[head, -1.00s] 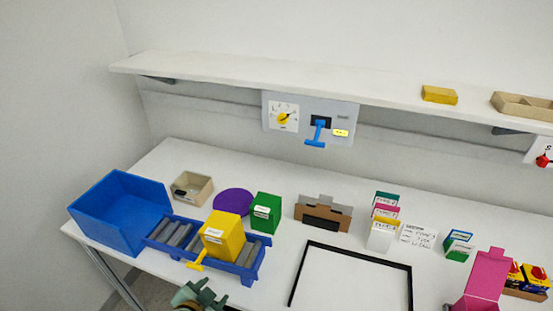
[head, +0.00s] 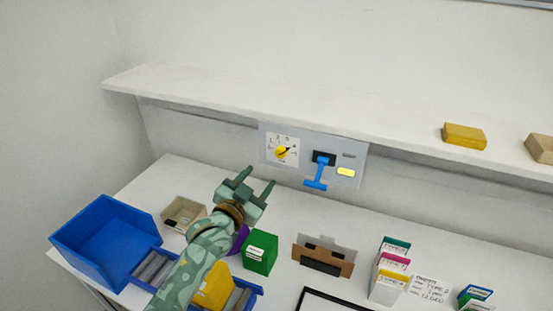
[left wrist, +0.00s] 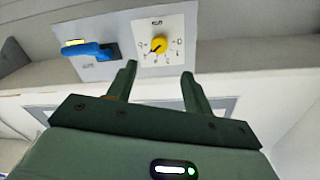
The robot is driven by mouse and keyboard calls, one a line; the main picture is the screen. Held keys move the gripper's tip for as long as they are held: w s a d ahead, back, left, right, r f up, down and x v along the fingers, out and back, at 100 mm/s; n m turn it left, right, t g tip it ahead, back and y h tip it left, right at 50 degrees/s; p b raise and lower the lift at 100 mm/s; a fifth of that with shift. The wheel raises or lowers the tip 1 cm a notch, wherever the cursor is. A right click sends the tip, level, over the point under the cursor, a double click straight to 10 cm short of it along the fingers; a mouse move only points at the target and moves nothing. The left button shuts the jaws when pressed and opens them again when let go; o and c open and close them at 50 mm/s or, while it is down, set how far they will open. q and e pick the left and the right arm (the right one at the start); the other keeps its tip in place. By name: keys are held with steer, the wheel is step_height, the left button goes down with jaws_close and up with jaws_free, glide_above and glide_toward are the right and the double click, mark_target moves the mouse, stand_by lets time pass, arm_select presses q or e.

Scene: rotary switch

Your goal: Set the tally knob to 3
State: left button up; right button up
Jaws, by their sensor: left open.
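The tally knob (head: 281,152) is a yellow dial on a white numbered plate, on the grey panel under the shelf. Its dark pointer is toward the upper right of the dial in the head view; I cannot read the number it marks. The yellow knob also shows in the left wrist view (left wrist: 158,45), beyond my fingertips. My left gripper (head: 258,179) is open and empty, below and to the left of the knob, apart from it. Its two fingers show in the left wrist view (left wrist: 158,70). My right gripper is not in view.
A blue lever (head: 318,172) sits on the same panel, right of the knob. The white shelf (head: 230,99) juts out above. Below, a green box (head: 260,252), a blue bin (head: 105,245) and a brown card holder (head: 323,256) stand on the table.

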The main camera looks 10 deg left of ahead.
mark_target(279, 155)
arm_select(q)
steer(key=b+x, duration=0.1)
steer(key=x, duration=0.6)
steer(key=shift+d+f, duration=0.1)
steer(key=shift+f, duration=0.05)
steer(key=x, duration=0.3)
steer(key=shift+b, duration=0.3)
steer(key=shift+w, duration=0.2)
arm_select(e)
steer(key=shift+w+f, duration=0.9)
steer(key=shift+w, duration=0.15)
arm_select(q)
steer(key=c, duration=1)
